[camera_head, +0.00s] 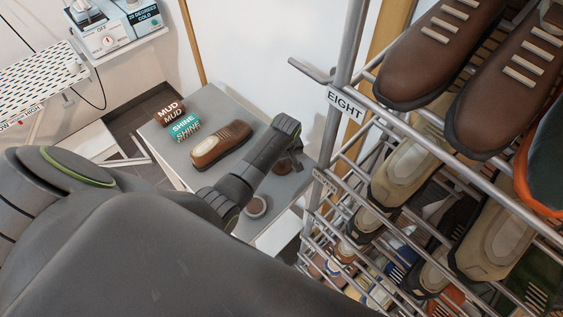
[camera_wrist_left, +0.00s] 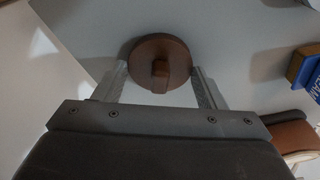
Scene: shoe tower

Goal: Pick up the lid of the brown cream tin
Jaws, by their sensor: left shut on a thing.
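My left gripper (camera_head: 287,160) reaches over the grey table (camera_head: 212,100). In the left wrist view the brown round lid (camera_wrist_left: 160,48) with a small knob sits between the two fingers of my left gripper (camera_wrist_left: 160,85), which are shut on it. In the head view a dark brown part of the lid (camera_head: 283,168) shows under the fingers, mostly hidden. A round brown tin (camera_head: 257,206) stands near the table's front edge, beside my wrist. I cannot tell how high the lid is above the table. My right gripper is not in view.
A brown shoe (camera_head: 220,145), a teal SHINE brush (camera_head: 184,128) and a brown MUD brush (camera_head: 168,110) lie on the table. A blue lettered item (camera_wrist_left: 306,72) shows at the wrist view's right edge. A metal shoe rack (camera_head: 343,102) stands close to the right.

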